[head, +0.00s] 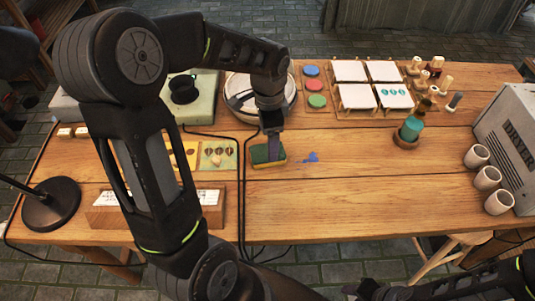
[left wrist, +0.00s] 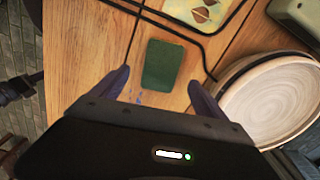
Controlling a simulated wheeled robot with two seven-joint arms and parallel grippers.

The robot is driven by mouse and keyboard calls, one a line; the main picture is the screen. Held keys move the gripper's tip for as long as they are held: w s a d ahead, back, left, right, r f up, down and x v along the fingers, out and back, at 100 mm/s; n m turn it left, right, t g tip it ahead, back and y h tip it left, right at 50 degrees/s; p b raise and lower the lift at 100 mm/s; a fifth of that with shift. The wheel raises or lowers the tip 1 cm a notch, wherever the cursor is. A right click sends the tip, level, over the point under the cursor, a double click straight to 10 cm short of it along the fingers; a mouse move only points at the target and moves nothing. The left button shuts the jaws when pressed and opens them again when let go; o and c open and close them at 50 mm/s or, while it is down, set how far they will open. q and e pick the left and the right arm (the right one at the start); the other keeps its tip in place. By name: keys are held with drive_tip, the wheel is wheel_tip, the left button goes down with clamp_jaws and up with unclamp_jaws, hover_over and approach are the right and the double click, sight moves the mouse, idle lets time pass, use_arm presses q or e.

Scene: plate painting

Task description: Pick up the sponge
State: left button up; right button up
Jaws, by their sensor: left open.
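The sponge (head: 260,156) lies on the wooden table, green on top with a yellow lower edge. In the left wrist view its green face (left wrist: 163,65) shows whole, between and just beyond my fingertips. My left gripper (head: 273,150) points down over the sponge in the head view and hides part of it. It is open and empty, one finger to each side of the sponge in the left wrist view (left wrist: 161,92). Whether the fingers touch it cannot be told. Part of my right arm shows at the lower right; its gripper cannot be made out.
A blue paint spot (head: 311,157) lies right of the sponge. A black cable (head: 240,190) runs just left of it. A round pottery wheel (head: 288,85) stands behind, a patterned card (head: 217,156) to the left. Cups (head: 487,178) stand at right. The front middle is clear.

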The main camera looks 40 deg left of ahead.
use_arm(q)
drive_tip(key=shift+f, duration=0.1)
wheel_tip(320, 180, down, 5)
drive_tip(key=shift+a+f+p, duration=0.1)
drive_tip(key=shift+p, duration=0.2)
drive_tip(key=shift+c, duration=0.4)
drive_tip(key=c, duration=1.3)
